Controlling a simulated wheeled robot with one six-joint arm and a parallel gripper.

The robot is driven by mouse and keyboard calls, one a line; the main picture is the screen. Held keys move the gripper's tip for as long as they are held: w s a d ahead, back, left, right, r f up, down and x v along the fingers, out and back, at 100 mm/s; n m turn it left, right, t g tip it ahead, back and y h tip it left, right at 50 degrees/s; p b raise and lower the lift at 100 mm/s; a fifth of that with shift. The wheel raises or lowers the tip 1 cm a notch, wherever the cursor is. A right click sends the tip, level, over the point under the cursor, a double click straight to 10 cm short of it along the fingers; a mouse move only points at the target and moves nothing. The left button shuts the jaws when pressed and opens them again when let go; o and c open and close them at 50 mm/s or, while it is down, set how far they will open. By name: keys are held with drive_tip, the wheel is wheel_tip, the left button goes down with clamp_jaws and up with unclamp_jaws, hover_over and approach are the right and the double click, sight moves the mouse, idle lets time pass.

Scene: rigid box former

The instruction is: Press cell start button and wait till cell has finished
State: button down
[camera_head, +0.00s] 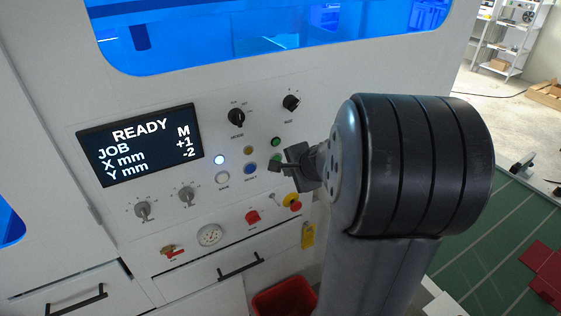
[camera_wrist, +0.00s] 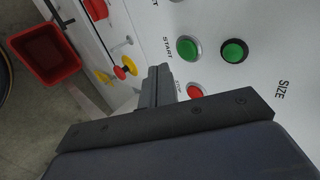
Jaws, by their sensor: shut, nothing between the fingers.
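The cell's control panel (camera_head: 120,225) faces me. Its display (camera_head: 140,145) reads READY, JOB M, X mm +1, Y mm -2. The green START button (camera_wrist: 188,48) shows clearly in the wrist view, with its label beside it. In the head view a green button (camera_head: 275,157) is partly hidden behind my gripper (camera_head: 272,167). In the wrist view my gripper (camera_wrist: 160,70) is shut and empty, its fingertips to the left of and below START in the picture. They look apart from the button, but the gap in depth is hard to judge.
A second green round part (camera_wrist: 234,51) sits beside START, and a red button (camera_wrist: 195,91) sits close to the fingers. A red-and-yellow knob (camera_head: 292,202), rotary knobs (camera_head: 236,117) and a red bin (camera_head: 284,299) are near. A blue-lit window (camera_head: 270,40) is above.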

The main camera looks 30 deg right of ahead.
drive_tip(key=shift+w+p, duration=0.95)
drive_tip(key=shift+w, duration=1.1)
drive_tip(key=shift+w, duration=0.1)
